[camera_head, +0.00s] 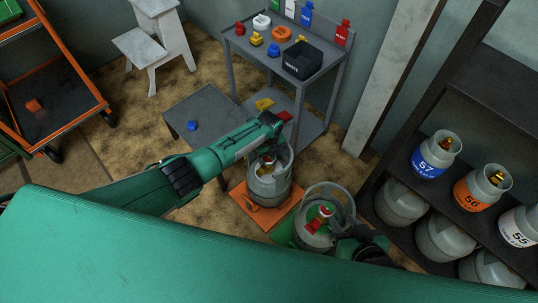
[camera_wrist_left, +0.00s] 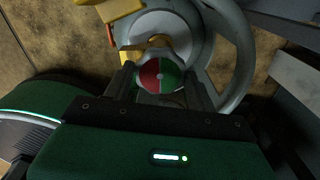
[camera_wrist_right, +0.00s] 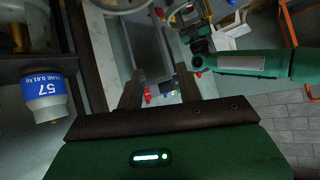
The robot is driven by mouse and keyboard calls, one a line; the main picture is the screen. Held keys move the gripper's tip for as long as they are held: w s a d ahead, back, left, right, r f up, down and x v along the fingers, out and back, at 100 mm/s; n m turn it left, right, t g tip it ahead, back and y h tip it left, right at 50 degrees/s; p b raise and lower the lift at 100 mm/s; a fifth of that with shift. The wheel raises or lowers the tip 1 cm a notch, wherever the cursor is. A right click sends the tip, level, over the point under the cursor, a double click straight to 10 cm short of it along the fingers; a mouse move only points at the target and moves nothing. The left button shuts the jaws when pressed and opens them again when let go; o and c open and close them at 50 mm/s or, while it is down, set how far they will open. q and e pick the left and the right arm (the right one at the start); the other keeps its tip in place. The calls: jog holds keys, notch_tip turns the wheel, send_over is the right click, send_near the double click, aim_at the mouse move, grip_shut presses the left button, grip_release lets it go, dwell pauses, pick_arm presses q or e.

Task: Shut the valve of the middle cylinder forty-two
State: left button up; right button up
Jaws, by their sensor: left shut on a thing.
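A grey cylinder (camera_head: 268,188) with a round collar stands on an orange mat (camera_head: 243,205). No number shows on it. In the left wrist view its valve knob (camera_wrist_left: 160,75) is a red and green disc. My left gripper (camera_head: 268,156) is over the cylinder's top and its fingers are shut on the knob from both sides; it also shows in the left wrist view (camera_wrist_left: 160,85). A second grey cylinder (camera_head: 312,235) with a red valve part stands on a green mat to the right. My right gripper (camera_wrist_right: 160,92) is open and empty.
A dark shelf at right holds several cylinders, among them blue 57 (camera_head: 430,160), orange 56 (camera_head: 478,188) and white 55 (camera_head: 517,228). A grey table (camera_head: 240,45) with caps and a black box (camera_head: 302,60) stands behind. A low grey table (camera_head: 205,108) stands left of it.

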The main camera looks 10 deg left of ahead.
aim_at(269, 157)
pick_arm(q)
jog(key=o, duration=1)
jog(key=shift+r, duration=0.5)
notch_tip(269, 157, up, 13)
jog(key=p, duration=0.4)
pick_arm(e)
jog(key=s+d+r+g+h, duration=0.2)
jog(key=s+d+g, duration=0.3)
jog(key=d, duration=0.3)
jog(key=shift+s+d+m+g+h, duration=0.3)
jog(key=shift+d+m+h, duration=0.1)
jog(key=shift+h, duration=0.4)
pick_arm(q)
jog(key=shift+f, duration=0.1)
pick_arm(e)
jog(key=shift+a, duration=0.1)
